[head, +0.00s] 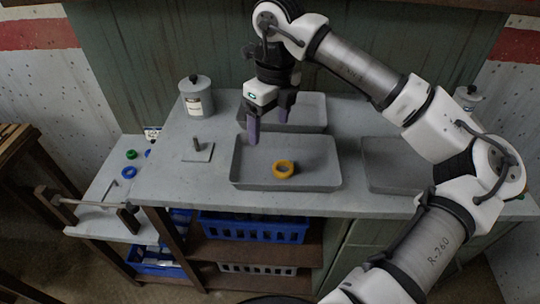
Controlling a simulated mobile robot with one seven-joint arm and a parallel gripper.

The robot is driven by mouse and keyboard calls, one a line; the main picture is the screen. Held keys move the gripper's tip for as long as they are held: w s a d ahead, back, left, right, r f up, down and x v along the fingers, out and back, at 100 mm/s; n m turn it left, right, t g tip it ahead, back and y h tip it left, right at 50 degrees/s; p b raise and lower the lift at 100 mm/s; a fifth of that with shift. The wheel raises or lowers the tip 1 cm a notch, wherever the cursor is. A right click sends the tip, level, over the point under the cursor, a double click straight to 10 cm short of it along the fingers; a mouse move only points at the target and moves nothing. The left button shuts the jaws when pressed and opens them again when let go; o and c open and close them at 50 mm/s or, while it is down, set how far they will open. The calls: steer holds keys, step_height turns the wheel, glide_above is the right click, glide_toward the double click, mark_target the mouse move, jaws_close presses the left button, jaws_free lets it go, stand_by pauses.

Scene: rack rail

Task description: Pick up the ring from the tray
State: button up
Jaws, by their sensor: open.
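An orange-yellow ring (284,169) lies flat in the front grey tray (240,183), near the middle of its floor. My gripper (268,128) points down above the back left part of this tray, with its two purple-grey fingers apart and nothing between them. The gripper is higher than the ring and a little behind and left of it, not touching it. My arm comes in from the right and passes over the right side of the bench.
A second grey tray (316,105) stands behind, and another (375,180) is at right, partly hidden by my arm. A lidded canister (197,97) and a plate with a short peg (198,151) are at left. Rings and a rail (85,203) are on the lower left shelf.

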steer(key=d, duration=0.3)
steer(key=p, duration=0.2)
glide_above(283, 171)
steer(key=shift+m+h, duration=0.3)
steer(key=shift+h, duration=0.1)
steer(key=f, duration=0.7)
steer(key=shift+s+a+f, duration=0.25)
steer(key=shift+f, duration=0.15)
steer(key=shift+w+d+f+p, duration=0.15)
steer(key=shift+f+p, duration=0.4)
steer(key=shift+f, duration=0.9)
steer(key=shift+w+d+f+p, duration=0.15)
steer(key=shift+f+p, duration=0.4)
steer(key=shift+f, duration=0.9)
steer(key=shift+s, duration=0.1)
steer(key=shift+c, duration=0.2)
steer(key=c, duration=1)
